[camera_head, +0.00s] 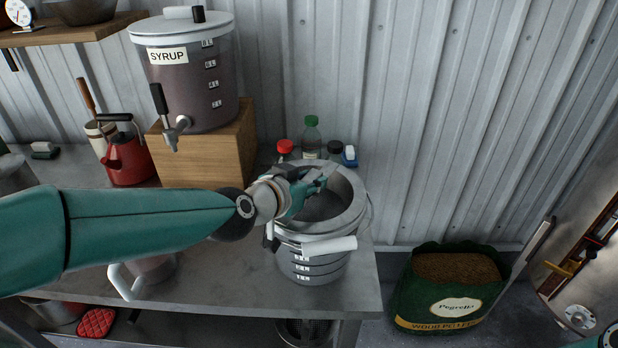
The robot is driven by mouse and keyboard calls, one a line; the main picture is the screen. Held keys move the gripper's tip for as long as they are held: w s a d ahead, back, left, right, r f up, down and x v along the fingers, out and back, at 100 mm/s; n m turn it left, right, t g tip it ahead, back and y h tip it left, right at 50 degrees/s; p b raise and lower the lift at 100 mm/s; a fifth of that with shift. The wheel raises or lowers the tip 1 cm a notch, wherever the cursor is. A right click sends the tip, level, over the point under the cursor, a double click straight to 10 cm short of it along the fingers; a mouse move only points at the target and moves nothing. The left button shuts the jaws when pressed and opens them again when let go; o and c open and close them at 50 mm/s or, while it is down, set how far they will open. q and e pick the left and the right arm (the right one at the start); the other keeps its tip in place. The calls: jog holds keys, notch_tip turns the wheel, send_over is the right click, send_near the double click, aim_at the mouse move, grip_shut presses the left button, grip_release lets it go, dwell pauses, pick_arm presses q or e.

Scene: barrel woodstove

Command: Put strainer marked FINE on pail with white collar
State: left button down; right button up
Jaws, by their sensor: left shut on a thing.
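A wide round grey rim with a dark hollow, apparently the strainer (345,218), is at the pail's mouth. My left gripper (318,183) reaches in from the left over this hollow and is shut on the strainer, as far as I can tell. The arm hides part of the near-left rim. I cannot read FINE, make out a white collar clearly, or tell whether the rim rests fully. My right gripper is out of view.
A SYRUP dispenser (190,85) stands on a wooden block (205,150) behind my left arm. Small bottles (311,140) stand behind the pail. A mesh basket (303,332) is below the table. A pellet bag (450,290) stands right.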

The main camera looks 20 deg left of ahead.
pick_arm(q)
jog(key=shift+s+r, duration=0.25)
jog(key=shift+r, duration=0.15)
jog(key=shift+w, duration=0.1)
jog(key=shift+w+d+f, duration=0.2)
jog(key=shift+f, duration=0.1)
jog(key=shift+w+d+f, duration=0.1)
jog(key=shift+w+f, duration=0.05)
dwell(0.3)
jog(key=c, duration=0.5)
grip_release()
